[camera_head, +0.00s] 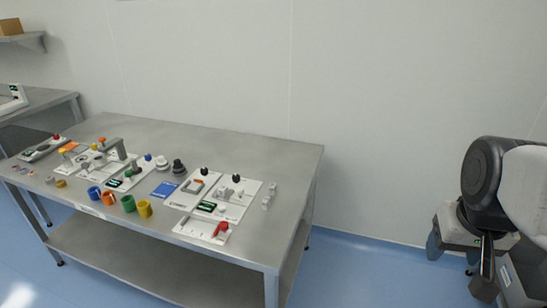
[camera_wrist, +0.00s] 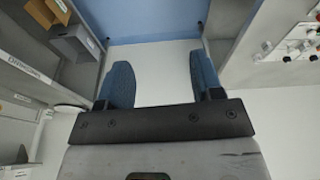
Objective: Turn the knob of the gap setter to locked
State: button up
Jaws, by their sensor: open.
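Several small devices on white plates stand on the steel table (camera_head: 240,145) in the head view. Two plates at the right side of the table carry black knobs, a left knob (camera_head: 204,171) and a right knob (camera_head: 236,178). A red handle (camera_head: 221,228) sits on a plate at the front edge. The labels are too small to read, so I cannot tell which device is the gap setter or how its knob is set. My gripper (camera_wrist: 162,85) shows two blue fingers spread apart with nothing between them. It is away from the table devices.
Blue, orange, green and yellow cups (camera_head: 128,203) stand along the table's front edge. A blue card (camera_head: 164,189) lies among the plates. The back right of the tabletop is bare. Grey bins (camera_wrist: 75,42) and shelving show left in the wrist view. Blue floor separates the table from my arm.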

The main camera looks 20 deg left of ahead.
jog(key=w+a+r+n, duration=0.1)
jog(key=w+a+n, duration=0.1)
jog(key=w+a, duration=0.55)
jog(key=w+a+n+g, duration=0.15)
jog(key=w+a, duration=0.25)
jog(key=w, duration=0.6)
jog(key=w+a+r+n+t, duration=0.1)
jog(key=w+a+n, duration=0.1)
jog(key=w+a, duration=0.55)
jog(key=n+g, duration=0.2)
jog(key=n, duration=0.6)
send_over(236, 176)
jog(key=f, duration=2.5)
jog(key=shift+w+d+f, duration=0.1)
jog(key=shift+d+f, duration=0.05)
jog(key=shift+d, duration=0.15)
jog(key=shift+a+f+n, duration=0.25)
jog(key=shift+a+f, duration=0.05)
jog(key=shift+a, duration=0.1)
jog(key=shift+f, duration=0.1)
jog(key=shift+f, duration=3.8)
